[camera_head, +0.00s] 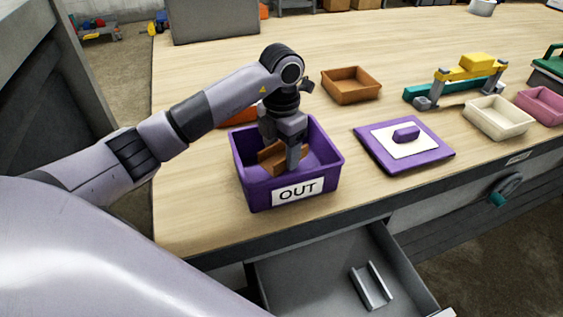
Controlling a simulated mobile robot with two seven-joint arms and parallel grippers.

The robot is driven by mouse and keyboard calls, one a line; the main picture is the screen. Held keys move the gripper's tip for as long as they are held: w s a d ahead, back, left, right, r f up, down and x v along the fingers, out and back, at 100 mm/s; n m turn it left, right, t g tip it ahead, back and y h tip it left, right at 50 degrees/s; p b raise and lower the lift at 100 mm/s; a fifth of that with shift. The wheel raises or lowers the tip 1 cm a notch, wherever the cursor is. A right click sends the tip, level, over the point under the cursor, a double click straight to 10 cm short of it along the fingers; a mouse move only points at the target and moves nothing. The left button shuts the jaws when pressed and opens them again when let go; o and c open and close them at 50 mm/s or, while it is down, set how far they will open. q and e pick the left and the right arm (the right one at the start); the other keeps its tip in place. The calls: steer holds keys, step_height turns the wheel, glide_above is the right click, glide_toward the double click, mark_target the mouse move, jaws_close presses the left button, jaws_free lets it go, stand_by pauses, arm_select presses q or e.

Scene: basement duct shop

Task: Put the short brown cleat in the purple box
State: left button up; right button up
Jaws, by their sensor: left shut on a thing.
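The purple box (247,183) stands open on the wooden bench, with a white label reading OUT on its front. My left gripper (284,162) reaches down into the box from above. It is shut on the short brown cleat (270,157), which is inside the box's walls and looks tilted. The fingers hide part of the cleat, and I cannot tell whether it touches the box floor. My right gripper is out of view.
A purple lid (437,153) with a handle lies right of the box. Brown (352,97), cream (497,131) and pink (541,113) trays and a yellow-topped tool (470,68) stand beyond. Below, an open drawer (310,285) holds a grey metal channel (371,287).

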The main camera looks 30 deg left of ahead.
mark_target(282, 164)
arm_select(q)
steer(key=shift+f, duration=2)
steer(key=o, duration=1.1)
steer(key=shift+f, duration=0.1)
steer(key=shift+c, duration=0.2)
steer(key=shift+r, duration=0.2)
step_height(282, 164, up, 12)
steer(key=shift+f, duration=0.1)
